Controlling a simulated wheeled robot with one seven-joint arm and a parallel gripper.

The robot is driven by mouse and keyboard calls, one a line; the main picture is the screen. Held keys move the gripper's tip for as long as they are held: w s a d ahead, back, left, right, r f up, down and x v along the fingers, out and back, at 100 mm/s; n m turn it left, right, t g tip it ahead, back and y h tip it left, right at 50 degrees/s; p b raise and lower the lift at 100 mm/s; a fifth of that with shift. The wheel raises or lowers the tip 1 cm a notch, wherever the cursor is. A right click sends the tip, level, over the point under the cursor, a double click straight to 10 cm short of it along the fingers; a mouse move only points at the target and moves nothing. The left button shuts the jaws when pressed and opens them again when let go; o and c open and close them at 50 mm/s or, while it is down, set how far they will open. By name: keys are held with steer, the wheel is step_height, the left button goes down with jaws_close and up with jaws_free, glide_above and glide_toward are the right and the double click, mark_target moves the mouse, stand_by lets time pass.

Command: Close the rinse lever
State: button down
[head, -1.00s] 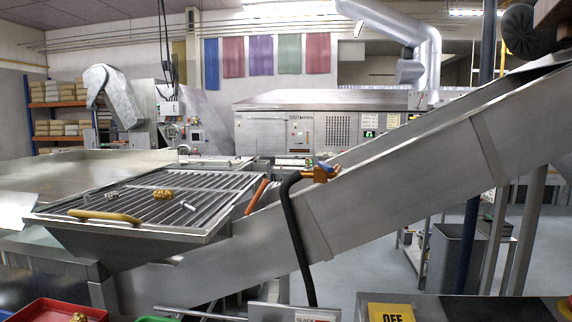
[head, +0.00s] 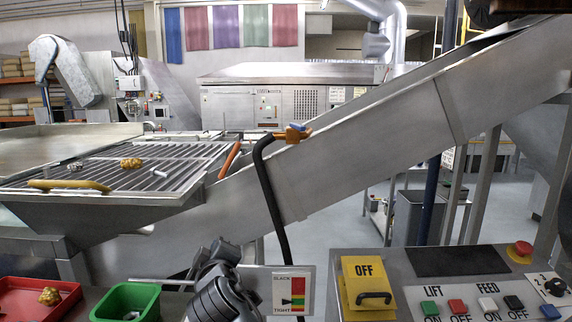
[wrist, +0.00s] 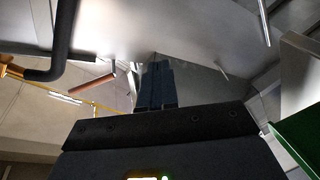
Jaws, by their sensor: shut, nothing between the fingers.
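An orange valve-like fitting (head: 292,134) with a small blue part (head: 297,127) sits at the top of a bent black hose (head: 268,185), against the inclined conveyor's side. A red-orange handle (head: 229,160) stands tilted at the right edge of the slatted tray; a similar handle (wrist: 92,82) shows in the wrist view. I cannot tell for sure which is the rinse lever. My gripper (head: 222,248) is low in front of the conveyor, left of the hose and below both fittings. In the wrist view its dark fingers (wrist: 155,85) are together, empty, apart from the handle.
The slatted tray (head: 150,187) holds a yellow bar and small lumps. The inclined conveyor (head: 370,140) rises to the right. A red bin (head: 60,313) and green bin (head: 105,305) stand at lower left. A control panel (head: 400,262) with a yellow OFF cover (head: 366,270) is at right.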

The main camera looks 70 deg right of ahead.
mark_target(297, 127)
steer(key=w+d+r+m+g+h+b, duration=0.1)
steer(key=d+r+m+g, duration=0.35)
steer(key=r, duration=0.45)
steer(key=w+d+r+m+g+b, duration=0.1)
steer(key=d+r+m+g, duration=0.3)
steer(key=r, duration=0.4)
steer(key=s+a+r+m+g+y+b, duration=0.1)
steer(key=s+r+m+y, duration=0.2)
steer(key=r, duration=0.6)
steer(key=s+r+m+g+y+b, duration=0.15)
steer(key=s+r+y, duration=0.25)
steer(key=r, duration=0.5)
steer(key=s+d+f+p, duration=0.2)
steer(key=s+d+f, duration=0.3)
steer(key=d+f, duration=0.3)
steer(key=shift+n, duration=0.4)
